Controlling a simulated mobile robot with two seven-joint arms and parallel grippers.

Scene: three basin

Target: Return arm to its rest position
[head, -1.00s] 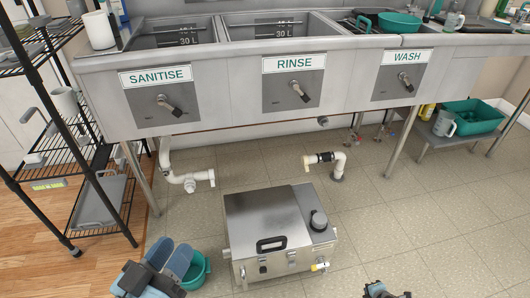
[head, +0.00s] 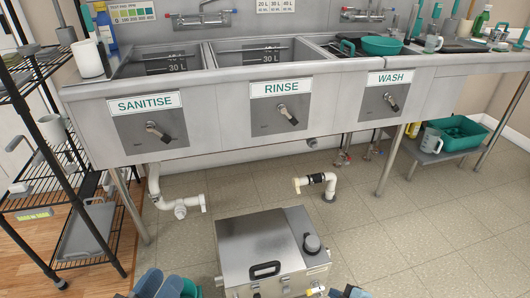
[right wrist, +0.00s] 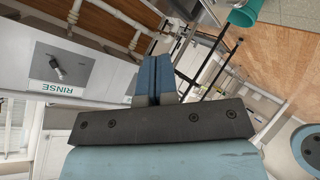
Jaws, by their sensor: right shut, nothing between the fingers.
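My right gripper (right wrist: 156,82) is shut and empty in the right wrist view, its two blue fingers side by side. In the head view only a small dark and blue part of my right arm shows at the bottom edge, right of the steel box. My left gripper (head: 160,285) shows at the bottom edge, left of the steel box, with its blue fingers apart and cut off by the frame. Both arms are low, in front of the sink unit.
A steel box (head: 245,240) with a handle stands on the tiled floor between my grippers. A green bucket (head: 190,289) is beside my left gripper. The three-basin sink (head: 225,110) spans the back. A black wire rack (head: 95,235) stands at left. Pipes (head: 180,205) hang under the sink.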

